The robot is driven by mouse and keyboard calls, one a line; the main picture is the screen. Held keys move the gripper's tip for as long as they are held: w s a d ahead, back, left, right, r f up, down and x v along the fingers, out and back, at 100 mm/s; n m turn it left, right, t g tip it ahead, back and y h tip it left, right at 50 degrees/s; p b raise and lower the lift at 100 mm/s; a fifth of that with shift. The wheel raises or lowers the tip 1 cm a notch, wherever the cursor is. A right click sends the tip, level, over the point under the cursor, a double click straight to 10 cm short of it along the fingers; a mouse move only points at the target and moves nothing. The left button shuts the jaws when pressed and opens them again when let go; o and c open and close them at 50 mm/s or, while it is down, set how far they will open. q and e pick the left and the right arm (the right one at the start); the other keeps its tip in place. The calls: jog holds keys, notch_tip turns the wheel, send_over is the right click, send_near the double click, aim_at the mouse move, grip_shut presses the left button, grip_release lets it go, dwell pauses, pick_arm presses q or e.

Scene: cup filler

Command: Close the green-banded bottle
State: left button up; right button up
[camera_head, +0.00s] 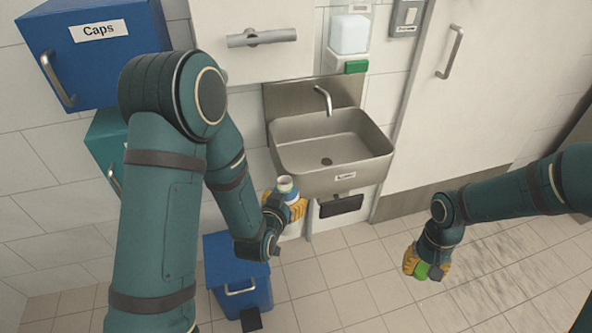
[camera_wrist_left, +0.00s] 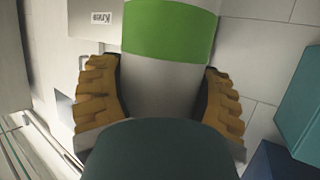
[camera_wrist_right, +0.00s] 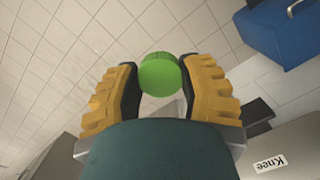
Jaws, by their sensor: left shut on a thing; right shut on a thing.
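My left gripper (camera_head: 290,206) is shut on a white bottle (camera_head: 285,185), held upright in front of the sink's left side. In the left wrist view, the bottle's body (camera_wrist_left: 160,88) sits between both yellow fingers, with a wide green band (camera_wrist_left: 170,30) on it. Its mouth looks open and uncapped in the head view. My right gripper (camera_head: 428,271) is shut on a green cap (camera_head: 421,270), low over the floor at the right. In the right wrist view, the round green cap (camera_wrist_right: 160,75) is pinched between the fingertips. The two grippers are well apart.
A steel sink (camera_head: 285,150) with a tap is on the wall behind. A blue box labelled Caps (camera_head: 50,45) hangs at upper left, with a teal box (camera_head: 100,130) below it. A blue bin (camera_head: 225,270) stands on the floor. The space between the grippers is clear.

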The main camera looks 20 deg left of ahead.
pick_arm(q)
jog(key=s+d+f+m+g+h, duration=0.2)
jog(key=d+m+h, duration=0.5)
jog(key=d, duration=0.6)
jog(key=shift+g+h, duration=0.4)
jog(key=shift+g, duration=0.3)
pick_arm(e)
jog(key=w+a+r, duration=0.3)
jog(key=a+r, duration=0.5)
jog(key=a, duration=0.3)
jog(key=w+a+r, duration=0.3)
jog(key=a+r, duration=0.5)
jog(key=a, duration=0.3)
jog(key=shift+w+r+n, duration=0.25)
jog(key=shift+w+n, duration=0.05)
jog(key=shift+f, duration=0.15)
jog(key=shift+f, duration=1.9)
jog(key=shift+f, duration=0.85)
jog(key=shift+f, duration=0.55)
